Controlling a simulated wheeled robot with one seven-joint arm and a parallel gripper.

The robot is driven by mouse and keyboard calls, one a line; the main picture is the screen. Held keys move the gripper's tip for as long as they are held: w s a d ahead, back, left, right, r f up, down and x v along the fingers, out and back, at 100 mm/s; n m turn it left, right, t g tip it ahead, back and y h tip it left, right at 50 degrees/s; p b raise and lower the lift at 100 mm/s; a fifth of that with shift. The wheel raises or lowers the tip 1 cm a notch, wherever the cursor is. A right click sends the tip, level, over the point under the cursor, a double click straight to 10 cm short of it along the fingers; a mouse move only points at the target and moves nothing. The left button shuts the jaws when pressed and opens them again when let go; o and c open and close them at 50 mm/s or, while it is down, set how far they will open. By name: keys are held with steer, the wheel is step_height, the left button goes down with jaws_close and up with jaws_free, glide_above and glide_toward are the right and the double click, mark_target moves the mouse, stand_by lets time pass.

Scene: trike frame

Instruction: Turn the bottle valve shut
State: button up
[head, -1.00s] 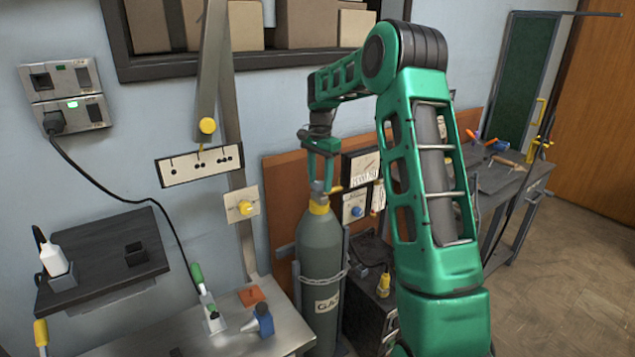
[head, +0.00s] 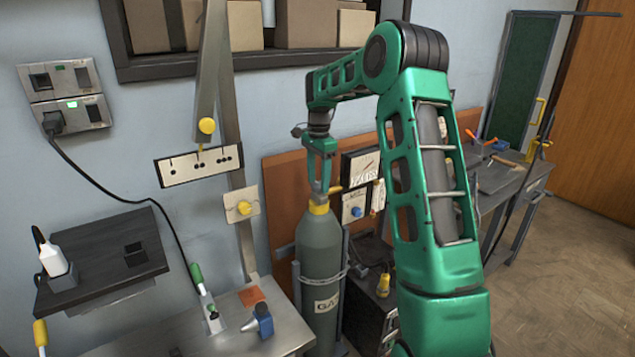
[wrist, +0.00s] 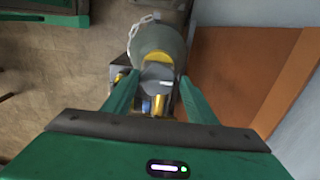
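The gas bottle (head: 320,250) is a grey-green cylinder standing upright against the wall panel, with a yellow collar (head: 319,208) at its neck. Its valve is mostly hidden by my gripper (head: 321,190) in the head view. In the wrist view the grey valve top (wrist: 157,76) lies between the two green fingers of my gripper (wrist: 159,77), with a yellow part (wrist: 159,103) just below it. The fingers are apart, one on each side of the valve, with narrow gaps showing. I cannot tell whether either finger touches it.
A chain (head: 322,278) runs around the bottle. A metal table (head: 285,335) is at the left. Floor is open at the right.

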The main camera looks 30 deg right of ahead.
mark_target(318, 184)
steer(key=shift+o, duration=0.8)
steer(key=shift+a, duration=0.2)
steer(key=shift+d, duration=0.15)
steer(key=shift+r, duration=0.2)
step_height(318, 184, up, 10)
steer(key=shift+r, duration=0.15)
